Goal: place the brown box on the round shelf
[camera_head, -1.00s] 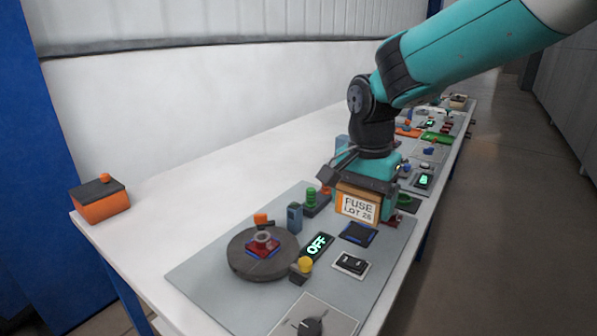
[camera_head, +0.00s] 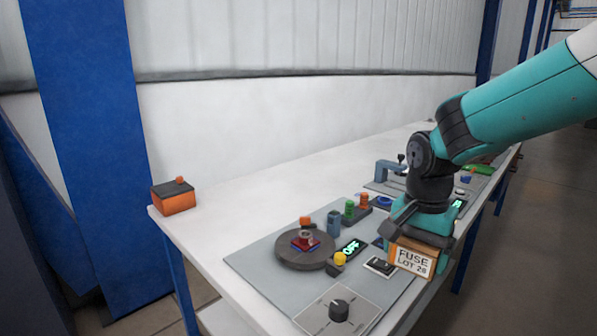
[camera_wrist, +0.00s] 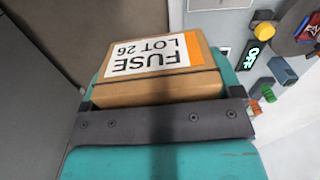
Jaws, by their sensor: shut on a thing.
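The brown box (camera_head: 411,263), with a white and orange label reading "FUSE LOT 26", is held in my gripper (camera_head: 418,236). The gripper is shut on it. In the wrist view the box (camera_wrist: 150,93) sits between the jaws, label facing the camera and upside down in the picture. The round shelf appears to be the dark grey disc (camera_head: 290,261) on the grey panel, left of my gripper. A small red and blue piece with a ring (camera_head: 306,240) lies on the disc. The disc's edge shows at the wrist view's upper right (camera_wrist: 290,40).
Beside the disc stand a yellow knob (camera_head: 340,258), a lit OFF display (camera_head: 351,247), a blue-grey block (camera_head: 334,223) and green and orange buttons (camera_head: 357,206). A black rocker switch (camera_head: 380,265) lies near the box. An orange box (camera_head: 175,198) sits at the table's far left corner. White table behind the panel is clear.

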